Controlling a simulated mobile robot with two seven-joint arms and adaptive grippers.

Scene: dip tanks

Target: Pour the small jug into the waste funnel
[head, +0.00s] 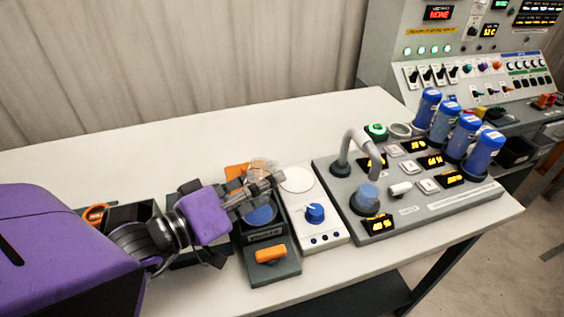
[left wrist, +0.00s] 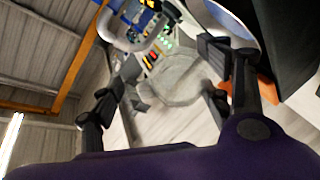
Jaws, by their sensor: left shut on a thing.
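My left gripper (head: 268,186) reaches in from the left and is shut on a small clear jug (head: 262,168), which is partly hidden behind the fingers. In the left wrist view, the see-through jug (left wrist: 172,80) sits between the two fingers (left wrist: 168,75). I cannot tell its tilt or whether it holds liquid. Just below the gripper is a dark box with a blue round opening (head: 261,215), perhaps the waste funnel; its label is too small to read. The gripper covers part of it. My right gripper is not in view.
A white unit with a blue knob (head: 315,213) stands just right of the dark box. Further right, a grey station (head: 425,205) carries a curved pipe (head: 358,146) and several blue cylinders (head: 483,153). An orange handle (head: 271,254) lies in front. The table's back left (head: 150,160) is clear.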

